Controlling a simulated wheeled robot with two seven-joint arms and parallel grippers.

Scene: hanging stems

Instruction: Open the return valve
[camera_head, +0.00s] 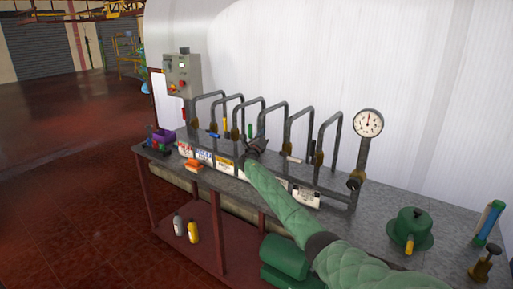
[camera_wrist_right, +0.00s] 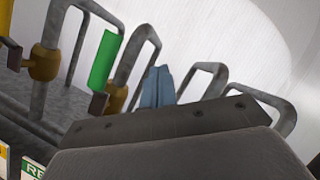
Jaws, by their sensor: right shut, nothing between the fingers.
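The pipe manifold stands on the bench, with coloured valve levers. A green lever (camera_head: 250,131) stands upright along its pipe near the middle. It also shows large in the wrist view (camera_wrist_right: 103,61). A green-edged tag starting "RE" (camera_wrist_right: 33,169) is partly visible at the lower left of the wrist view; the rest is cut off. My right gripper (camera_head: 257,143) is in front of the manifold, just below and right of the green lever. Its blue fingertips (camera_wrist_right: 157,87) are shut and empty, apart from the lever. My left gripper is not in view.
Other levers stand close by: a yellow one (camera_head: 225,125), a blue one (camera_head: 214,136) and a pale one (camera_head: 293,159). Pipe loops surround the gripper. A pressure gauge (camera_head: 369,123) and a green lidded object (camera_head: 410,229) are at right. An orange block (camera_head: 193,165) lies near the bench's front edge.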

